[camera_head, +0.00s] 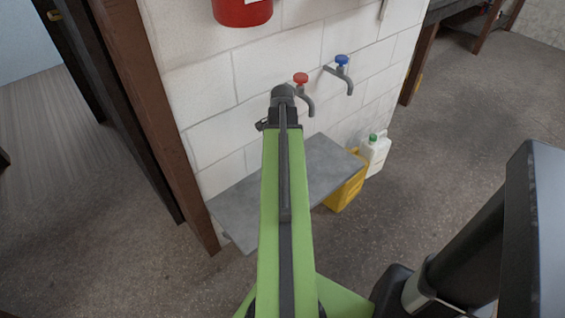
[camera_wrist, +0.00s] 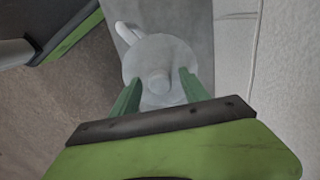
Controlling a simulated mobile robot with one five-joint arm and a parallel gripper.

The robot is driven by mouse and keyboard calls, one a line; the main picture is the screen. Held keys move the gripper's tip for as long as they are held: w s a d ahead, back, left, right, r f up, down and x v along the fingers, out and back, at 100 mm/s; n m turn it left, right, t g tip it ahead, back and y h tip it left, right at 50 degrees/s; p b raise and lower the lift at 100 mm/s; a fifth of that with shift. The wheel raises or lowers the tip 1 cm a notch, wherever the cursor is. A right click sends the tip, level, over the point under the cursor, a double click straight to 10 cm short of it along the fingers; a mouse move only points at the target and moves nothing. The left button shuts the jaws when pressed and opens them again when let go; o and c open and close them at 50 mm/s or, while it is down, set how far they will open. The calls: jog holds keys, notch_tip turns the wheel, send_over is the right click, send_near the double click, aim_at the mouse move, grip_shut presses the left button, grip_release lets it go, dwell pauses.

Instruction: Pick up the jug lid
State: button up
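In the wrist view the jug lid (camera_wrist: 160,52) is a pale grey-white disc with a round knob at its centre. A pale, handle-like part of the jug (camera_wrist: 127,33) sticks out at the upper left; the rest of its body is hidden under the lid. My gripper (camera_wrist: 160,78) is open, with its two green fingers on either side of the knob and over the lid. Gaps show between the fingers and the knob. Whether the fingers touch the lid's top is unclear. In the head view my arm hides the lid and gripper.
The grey shelf (camera_head: 325,160) is against a white block wall (camera_head: 190,100). Red (camera_head: 301,79) and blue (camera_head: 342,60) taps stick out above it. Yellow (camera_head: 345,190) and white (camera_head: 375,153) canisters stand by its right end. A brown post (camera_head: 160,130) is at the left.

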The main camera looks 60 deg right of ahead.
grip_shut()
jog(key=shift+r, duration=0.1)
dwell(0.3)
notch_tip(320, 180, up, 10)
jog(key=p, duration=1)
